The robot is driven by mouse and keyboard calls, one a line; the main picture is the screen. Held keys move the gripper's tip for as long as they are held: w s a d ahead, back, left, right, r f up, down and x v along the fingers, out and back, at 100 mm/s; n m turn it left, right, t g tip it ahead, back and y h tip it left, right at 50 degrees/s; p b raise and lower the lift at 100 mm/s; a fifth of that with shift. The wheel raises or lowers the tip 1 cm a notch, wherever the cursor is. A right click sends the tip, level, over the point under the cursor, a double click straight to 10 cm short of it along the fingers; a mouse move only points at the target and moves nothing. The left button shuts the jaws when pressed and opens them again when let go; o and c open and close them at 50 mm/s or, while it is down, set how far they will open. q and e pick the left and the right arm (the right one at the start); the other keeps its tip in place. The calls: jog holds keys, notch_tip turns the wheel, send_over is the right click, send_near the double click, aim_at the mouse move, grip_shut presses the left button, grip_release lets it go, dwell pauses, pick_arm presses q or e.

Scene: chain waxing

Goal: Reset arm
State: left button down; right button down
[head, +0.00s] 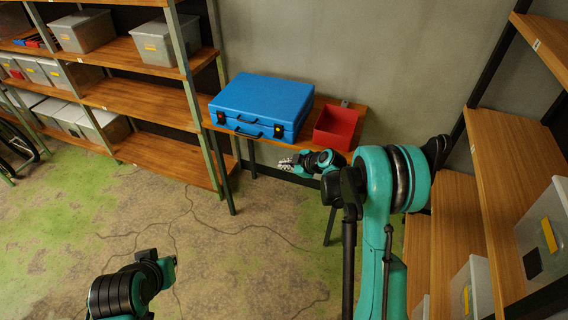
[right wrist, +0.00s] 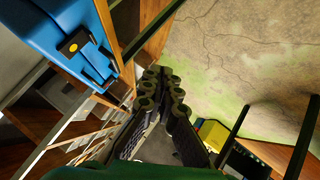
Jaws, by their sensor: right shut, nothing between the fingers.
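My right gripper (head: 287,163) is shut and empty. In the head view it is in front of the small wooden table that carries a blue case (head: 260,105) and a red bin (head: 336,127). In the right wrist view the closed fingers (right wrist: 165,82) fill the middle, with nothing between them. The blue case also shows at the upper left of the right wrist view (right wrist: 62,35), apart from the fingers. Part of my left arm shows at the bottom left of the head view, but its gripper is not visible.
A wooden shelf rack (head: 150,95) with several grey boxes stands at the left. Another wooden shelf (head: 492,170) with clear boxes is close to my right arm. The table edge (head: 262,137) is close behind the right gripper. The cracked floor (head: 190,220) in the middle is clear.

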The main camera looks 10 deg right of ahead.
jog(key=s+a+r+m+g+h, duration=0.1)
jog(key=s+r+m, duration=0.2)
jog(key=s+r, duration=0.4)
jog(key=s+a+r+m+h, duration=0.1)
jog(key=s+a+r+m, duration=0.15)
jog(key=s+r, duration=0.5)
jog(key=s+d+f+m+h, duration=0.1)
jog(key=s+m, duration=0.3)
jog(key=s, duration=0.6)
jog(key=s+d+m+h, duration=0.2)
jog(key=s+m, duration=0.2)
jog(key=s, duration=0.6)
jog(key=shift+s+f+g, duration=0.2)
jog(key=shift+f+g, duration=0.1)
jog(key=shift+f, duration=0.05)
